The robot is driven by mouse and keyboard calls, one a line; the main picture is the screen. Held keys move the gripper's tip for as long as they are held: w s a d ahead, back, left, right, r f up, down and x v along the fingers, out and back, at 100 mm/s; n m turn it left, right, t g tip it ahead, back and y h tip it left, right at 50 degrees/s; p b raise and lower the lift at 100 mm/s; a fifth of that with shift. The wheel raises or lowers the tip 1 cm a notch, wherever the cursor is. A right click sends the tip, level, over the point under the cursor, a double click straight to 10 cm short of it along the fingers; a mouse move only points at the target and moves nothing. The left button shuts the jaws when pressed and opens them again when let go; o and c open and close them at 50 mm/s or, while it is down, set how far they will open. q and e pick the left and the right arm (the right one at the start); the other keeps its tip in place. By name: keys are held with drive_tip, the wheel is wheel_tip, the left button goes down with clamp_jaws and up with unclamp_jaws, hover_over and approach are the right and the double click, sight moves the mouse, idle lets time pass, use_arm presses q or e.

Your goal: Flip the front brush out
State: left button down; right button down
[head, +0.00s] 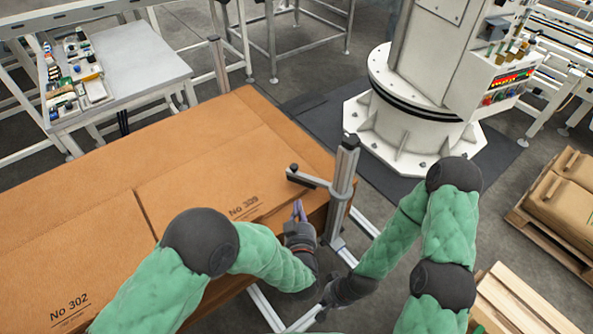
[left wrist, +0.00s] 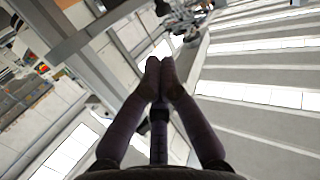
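A short dark bar with a small round black knob (head: 306,179) juts left from a grey metal post (head: 342,185); it may be the front brush, but no bristles show.
A white column on a round base (head: 425,120) stands behind the post. A grey table (head: 140,65) is at the upper left. Sacks on a wooden pallet (head: 560,200) are at the right.

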use_arm(q)
drive_tip(key=b, duration=0.4)
approach(297, 169)
drive_tip(key=w, duration=0.5)
drive_tip(key=shift+a+f, duration=0.15)
drive_tip(key=shift+f, duration=0.25)
drive_tip(key=shift+w, duration=0.85)
drive_tip(key=shift+w, duration=0.1)
